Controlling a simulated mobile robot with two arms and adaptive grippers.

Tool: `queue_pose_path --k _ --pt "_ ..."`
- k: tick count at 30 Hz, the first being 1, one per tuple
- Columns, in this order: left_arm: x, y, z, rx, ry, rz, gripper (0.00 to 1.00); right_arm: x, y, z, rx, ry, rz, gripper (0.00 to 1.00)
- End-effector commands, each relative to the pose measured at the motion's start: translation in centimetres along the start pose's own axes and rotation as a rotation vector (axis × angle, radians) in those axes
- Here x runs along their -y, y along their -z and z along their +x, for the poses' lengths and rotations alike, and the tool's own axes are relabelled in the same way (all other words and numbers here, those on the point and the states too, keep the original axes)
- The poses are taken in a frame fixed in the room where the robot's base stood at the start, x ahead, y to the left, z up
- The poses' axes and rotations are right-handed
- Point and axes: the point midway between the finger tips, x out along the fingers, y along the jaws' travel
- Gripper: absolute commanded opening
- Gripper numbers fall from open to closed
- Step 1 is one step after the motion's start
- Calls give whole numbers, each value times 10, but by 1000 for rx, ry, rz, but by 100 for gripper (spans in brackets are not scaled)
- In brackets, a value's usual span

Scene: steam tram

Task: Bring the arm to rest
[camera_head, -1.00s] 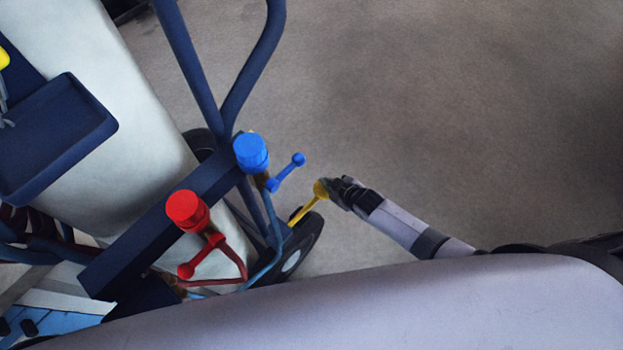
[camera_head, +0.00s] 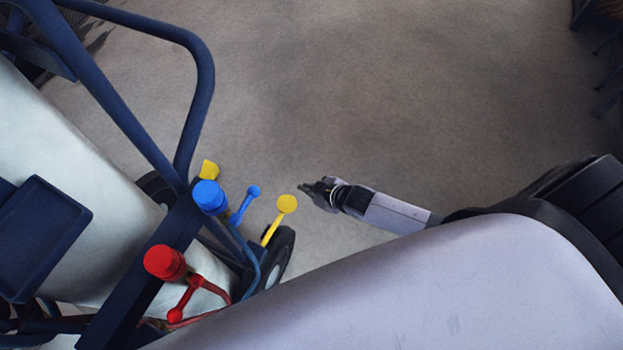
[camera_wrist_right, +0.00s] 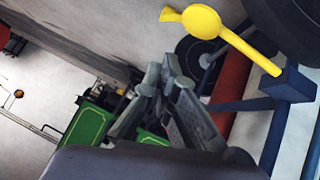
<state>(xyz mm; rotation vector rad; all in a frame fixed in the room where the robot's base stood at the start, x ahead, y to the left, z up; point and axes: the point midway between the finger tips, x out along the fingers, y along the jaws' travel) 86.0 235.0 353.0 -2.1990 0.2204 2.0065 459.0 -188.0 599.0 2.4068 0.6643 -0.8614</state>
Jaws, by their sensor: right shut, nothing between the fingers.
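My right gripper (camera_head: 312,193) is shut and empty, held out over the grey floor in the head view. Its fingers (camera_wrist_right: 165,95) also show in the right wrist view. A yellow lever with a round end (camera_head: 287,204) stands just left of the gripper, with a gap between them. The same yellow lever (camera_wrist_right: 228,37) crosses the upper right of the right wrist view. My left gripper is not in view.
A dark blue cart frame (camera_head: 195,110) carries a blue knob (camera_head: 210,197), a red knob (camera_head: 165,262), a blue lever (camera_head: 244,205) and a red lever (camera_head: 184,300). A black wheel (camera_head: 280,258) is below. Open floor (camera_head: 400,100) lies beyond and right of the gripper.

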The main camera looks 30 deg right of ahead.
Motion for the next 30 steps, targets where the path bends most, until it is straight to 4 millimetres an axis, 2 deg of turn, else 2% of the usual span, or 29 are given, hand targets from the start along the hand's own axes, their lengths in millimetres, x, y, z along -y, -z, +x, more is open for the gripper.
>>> queue_pose_path --k 6,23,26,29,30 --pt "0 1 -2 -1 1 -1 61 -4 0 -13 -1 0 0 0" --pt "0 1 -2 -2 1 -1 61 -3 -1 -12 1 0 1 0" --pt "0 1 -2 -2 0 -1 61 -1 -16 -9 27 -5 20 0" --pt "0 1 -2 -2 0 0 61 7 -57 -2 100 -18 75 0" --pt "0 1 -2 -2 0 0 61 14 -81 0 142 -23 108 0"
